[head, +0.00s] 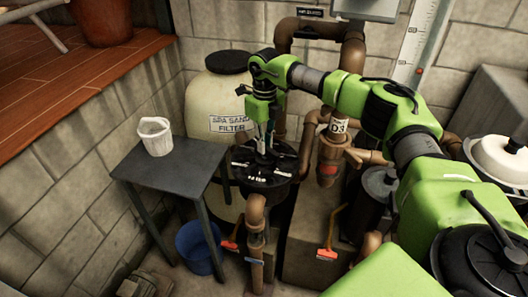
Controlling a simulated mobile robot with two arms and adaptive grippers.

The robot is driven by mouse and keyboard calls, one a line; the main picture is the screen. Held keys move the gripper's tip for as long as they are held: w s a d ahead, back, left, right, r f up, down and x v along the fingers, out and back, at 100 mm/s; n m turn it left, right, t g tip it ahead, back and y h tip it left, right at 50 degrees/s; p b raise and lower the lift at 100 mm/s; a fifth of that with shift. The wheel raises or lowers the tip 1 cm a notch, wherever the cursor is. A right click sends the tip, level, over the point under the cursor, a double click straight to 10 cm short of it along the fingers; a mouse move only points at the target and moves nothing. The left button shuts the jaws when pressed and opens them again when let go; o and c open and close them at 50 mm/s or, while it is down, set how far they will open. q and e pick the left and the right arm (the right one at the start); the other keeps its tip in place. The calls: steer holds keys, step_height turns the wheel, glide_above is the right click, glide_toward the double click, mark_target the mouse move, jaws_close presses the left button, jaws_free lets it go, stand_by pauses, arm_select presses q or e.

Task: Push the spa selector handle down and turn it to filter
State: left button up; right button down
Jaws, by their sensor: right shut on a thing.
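The spa selector valve (252,184) is a round black head with white markings on its top, at the middle of the head view. It sits in front of the cream tank labelled "SPA SAND FILTER" (216,95). My right gripper (264,146) points down over the valve's top and is shut on the selector handle. The handle is mostly hidden by the fingers, and its direction is hard to tell. The markings are too small to read. My left gripper is not in view.
A grey table (180,168) with a white basket (155,136) stands left of the valve. A blue bucket (196,246) is on the floor below. Brown pipes (330,155) rise close on the right. An orange-handled valve (327,251) sits at lower right.

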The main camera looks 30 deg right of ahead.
steer(key=shift+f, duration=0.1)
steer(key=n, duration=0.6)
steer(key=shift+s, duration=0.1)
steer(key=n, duration=0.6)
steer(key=c, duration=1.9)
jaws_free()
steer(key=shift+p, duration=0.3)
step_height(320, 180, up, 7)
steer(key=p, duration=0.5)
